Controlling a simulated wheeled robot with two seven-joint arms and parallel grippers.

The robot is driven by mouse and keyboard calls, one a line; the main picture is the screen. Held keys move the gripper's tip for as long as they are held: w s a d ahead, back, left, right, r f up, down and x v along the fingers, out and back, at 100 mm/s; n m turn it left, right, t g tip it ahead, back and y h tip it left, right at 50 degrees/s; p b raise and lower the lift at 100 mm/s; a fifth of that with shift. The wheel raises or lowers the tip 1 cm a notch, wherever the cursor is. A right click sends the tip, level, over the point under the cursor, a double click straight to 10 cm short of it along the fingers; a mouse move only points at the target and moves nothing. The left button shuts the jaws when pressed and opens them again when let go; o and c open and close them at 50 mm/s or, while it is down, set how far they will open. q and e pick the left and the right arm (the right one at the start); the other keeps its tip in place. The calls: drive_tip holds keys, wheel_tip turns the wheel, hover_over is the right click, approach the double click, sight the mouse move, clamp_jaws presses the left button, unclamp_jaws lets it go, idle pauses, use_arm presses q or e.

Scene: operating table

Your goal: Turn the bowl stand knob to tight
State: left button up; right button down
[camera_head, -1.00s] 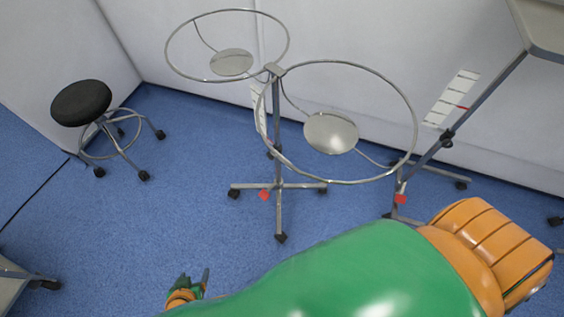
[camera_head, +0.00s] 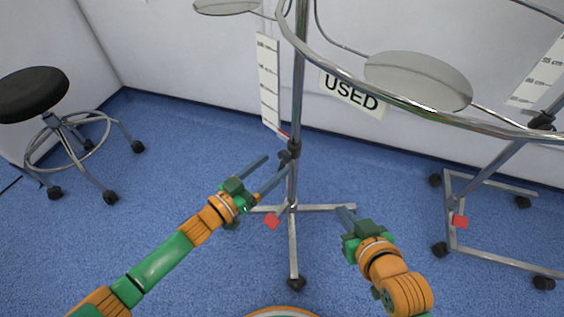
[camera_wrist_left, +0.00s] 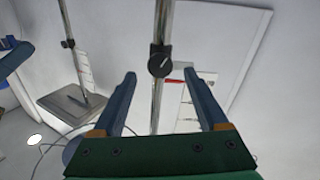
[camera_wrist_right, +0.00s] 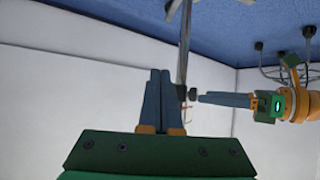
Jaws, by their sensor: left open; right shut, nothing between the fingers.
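The bowl stand (camera_head: 297,85) is a chrome pole with hoops on top and a wheeled cross base. Its black knob (camera_head: 289,152) sits low on the pole, and it shows face-on in the left wrist view (camera_wrist_left: 159,65). My left gripper (camera_head: 277,163) is open and empty beside the knob; in the left wrist view the knob lies between and just beyond its fingertips, apparently not gripped. My right gripper (camera_head: 344,210) is shut and empty, right of the pole; its closed fingers (camera_wrist_right: 160,75) show in the right wrist view. The knob's tight mark cannot be read.
A black stool (camera_head: 33,92) stands at the left. Another wheeled stand (camera_head: 483,180) is at the right. A USED sign (camera_head: 351,92) is on the white wall behind.

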sight(282, 158)
use_arm(q)
drive_tip(key=b+x, duration=0.1)
drive_tip(key=x, duration=0.2)
drive_tip(key=shift+w+d, duration=0.25)
use_arm(e)
drive_tip(key=w+a+r+t+y, duration=0.1)
drive_tip(key=w+r+t, duration=0.1)
drive_tip(key=r, duration=0.3)
drive_tip(key=w+a+r+t, duration=0.1)
drive_tip(key=r+t, duration=0.3)
drive_tip(key=r, duration=0.1)
drive_tip(key=shift+w+n+y, duration=0.3)
drive_tip(key=shift+w+y, duration=0.1)
drive_tip(key=shift+a, duration=0.1)
use_arm(q)
clamp_jaws()
